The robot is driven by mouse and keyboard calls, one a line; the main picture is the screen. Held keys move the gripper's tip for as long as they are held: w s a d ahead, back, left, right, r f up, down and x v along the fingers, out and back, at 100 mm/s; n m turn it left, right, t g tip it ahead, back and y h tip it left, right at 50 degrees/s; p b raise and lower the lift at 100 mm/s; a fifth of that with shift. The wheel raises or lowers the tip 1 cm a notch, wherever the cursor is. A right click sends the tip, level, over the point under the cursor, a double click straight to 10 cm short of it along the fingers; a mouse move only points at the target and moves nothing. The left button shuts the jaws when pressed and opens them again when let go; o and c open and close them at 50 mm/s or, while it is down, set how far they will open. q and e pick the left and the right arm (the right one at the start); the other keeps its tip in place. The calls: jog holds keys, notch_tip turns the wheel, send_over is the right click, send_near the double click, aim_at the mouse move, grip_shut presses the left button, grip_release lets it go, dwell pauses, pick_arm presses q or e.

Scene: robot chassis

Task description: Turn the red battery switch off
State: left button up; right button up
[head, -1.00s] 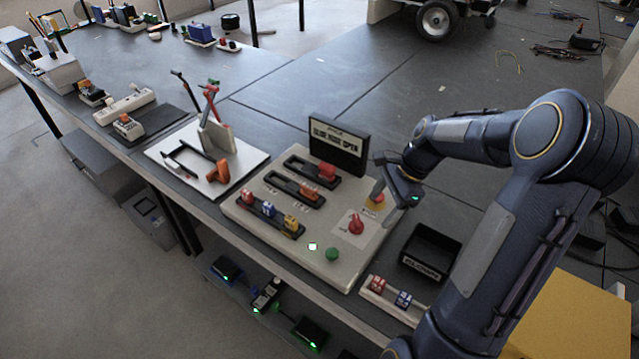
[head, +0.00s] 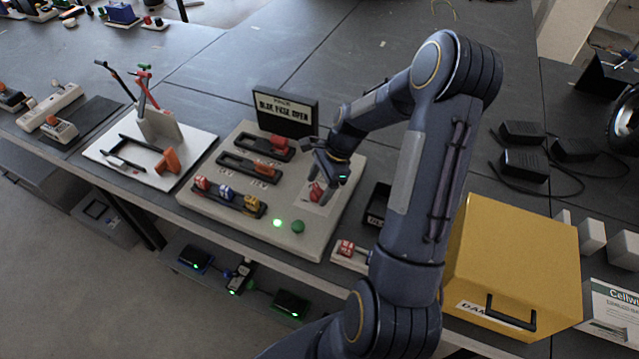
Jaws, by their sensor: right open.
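The red battery switch (head: 315,193) is a red rotary knob on a pale plate at the right of the light grey panel (head: 330,222). My right gripper (head: 322,187) is open and points down at the knob, with its fingers at or beside it. The fingers partly cover the knob, and I cannot tell whether they touch it. The yellow patch seen near the knob earlier is hidden behind my gripper. My left gripper is not in view.
A black bin (head: 378,204) and a yellow box (head: 515,262) stand to the right. A white tool board (head: 120,160) lies left.

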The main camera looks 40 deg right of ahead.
jog(key=c, duration=1)
jog(key=shift+n, duration=0.5)
jog(key=n+g, duration=0.1)
jog(key=n, duration=0.2)
jog(key=shift+w+n+g, duration=0.15)
jog(key=shift+n+g, duration=0.25)
jog(key=n, duration=0.2)
jog(key=n+g, duration=0.1)
jog(key=n, duration=0.1)
jog(key=shift+w+n+g, duration=0.1)
jog(key=shift+n+g, duration=0.2)
jog(key=n+g+h, duration=0.1)
jog(key=n, duration=0.3)
jog(key=shift+w+a+b, duration=0.1)
jog(key=shift+b, duration=0.25)
jog(key=shift+a+n+g+h, duration=0.1)
jog(key=shift+n+g+h, duration=0.3)
jog(key=shift+n, duration=0.7)
jog(key=shift+n+g+h, duration=0.2)
jog(key=shift+n+h, duration=0.3)
jog(key=shift+n, duration=0.9)
